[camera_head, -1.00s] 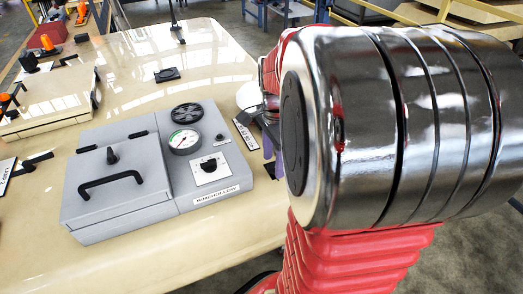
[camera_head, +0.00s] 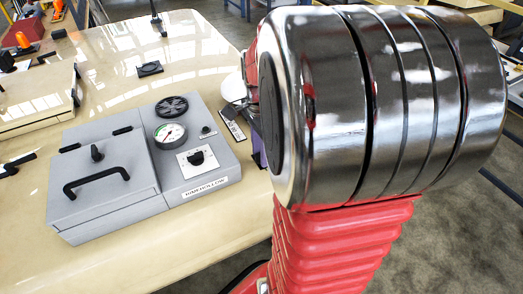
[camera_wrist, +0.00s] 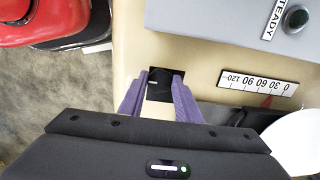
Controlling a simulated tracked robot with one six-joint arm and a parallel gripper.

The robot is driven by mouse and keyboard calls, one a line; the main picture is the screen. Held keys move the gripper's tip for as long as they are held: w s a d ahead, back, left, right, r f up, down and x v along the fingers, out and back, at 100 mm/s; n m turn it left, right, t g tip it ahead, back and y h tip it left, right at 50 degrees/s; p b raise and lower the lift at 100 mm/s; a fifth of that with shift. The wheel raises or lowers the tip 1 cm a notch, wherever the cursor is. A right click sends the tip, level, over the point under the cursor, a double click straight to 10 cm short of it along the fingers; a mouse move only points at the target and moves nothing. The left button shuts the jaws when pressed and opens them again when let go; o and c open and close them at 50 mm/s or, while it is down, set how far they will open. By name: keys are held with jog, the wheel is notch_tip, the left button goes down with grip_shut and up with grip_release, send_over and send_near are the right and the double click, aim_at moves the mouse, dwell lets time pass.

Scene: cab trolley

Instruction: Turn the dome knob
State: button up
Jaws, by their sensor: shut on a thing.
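The white dome (camera_head: 232,84) stands on the bench right of the grey box, half hidden behind my arm. In the wrist view a white round part (camera_wrist: 296,140) is cut off at the right edge, with a dark part beside it. Whether this block belongs to the dome knob I cannot tell. In the head view only a bit of purple finger shows.
The grey box (camera_head: 110,205) has a handled lid, a gauge (camera_head: 169,133) and a small dial (camera_head: 196,157). A beige case (camera_head: 35,98) stands at the left. A dark pad (camera_head: 150,69) lies on the bench. The bench top in front of the box is clear.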

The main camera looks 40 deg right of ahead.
jog(key=shift+n, duration=0.3)
jog(key=n, duration=0.4)
jog(key=shift+s, duration=0.1)
jog(key=n, duration=0.4)
jog(key=shift+s+n, duration=0.1)
jog(key=shift+n, duration=0.2)
jog(key=n, duration=0.4)
jog(key=shift+n, duration=0.3)
jog(key=n, duration=0.5)
jog(key=shift+s+d, duration=0.1)
jog(key=o, duration=1.1)
jog(key=shift+c, duration=0.2)
jog(key=shift+r, duration=0.1)
